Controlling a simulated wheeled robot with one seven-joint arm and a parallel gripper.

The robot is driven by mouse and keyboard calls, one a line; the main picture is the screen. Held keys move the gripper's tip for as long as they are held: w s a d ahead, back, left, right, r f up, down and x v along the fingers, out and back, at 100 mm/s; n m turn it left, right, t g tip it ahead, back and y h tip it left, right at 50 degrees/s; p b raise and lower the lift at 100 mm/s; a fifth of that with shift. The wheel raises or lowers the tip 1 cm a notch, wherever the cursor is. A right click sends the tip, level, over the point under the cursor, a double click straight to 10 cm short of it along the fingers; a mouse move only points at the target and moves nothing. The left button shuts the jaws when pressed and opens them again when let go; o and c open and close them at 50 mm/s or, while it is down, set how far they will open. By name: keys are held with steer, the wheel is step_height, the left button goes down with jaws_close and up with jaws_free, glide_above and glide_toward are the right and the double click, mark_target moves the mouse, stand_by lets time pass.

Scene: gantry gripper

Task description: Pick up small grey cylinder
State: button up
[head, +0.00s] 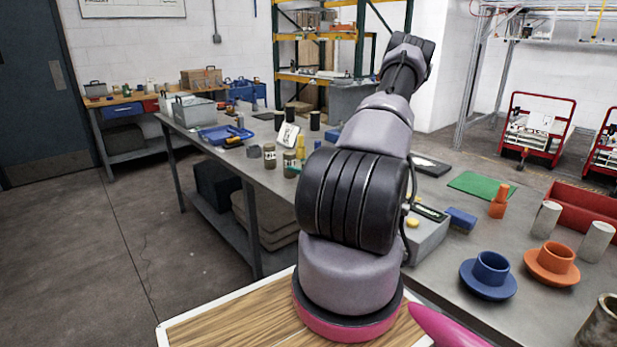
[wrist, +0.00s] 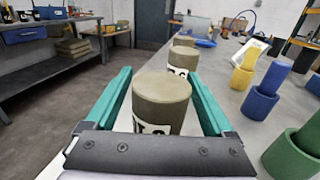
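In the wrist view, a grey-brown cylinder (wrist: 162,96) with a white, black-lettered label stands upright between the two teal fingers of my gripper (wrist: 160,74). The gripper is open, with a gap on either side of the cylinder. The cylinder's base is hidden by the gripper body. Two similar grey cylinders stand farther off, a labelled one (wrist: 183,59) and one behind it (wrist: 184,40). In the head view, labelled cylinders (head: 269,157) stand by the table's left edge. My gripper is hidden behind my arm there.
In the wrist view, yellow (wrist: 242,76) and blue (wrist: 264,98) pegs and a green cup (wrist: 292,155) stand to the right. The grey table's edge runs close on the left. In the head view, blue (head: 489,275) and orange (head: 553,262) flanged cups stand at right.

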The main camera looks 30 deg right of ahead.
jaws_close()
steer(key=shift+r, duration=0.15)
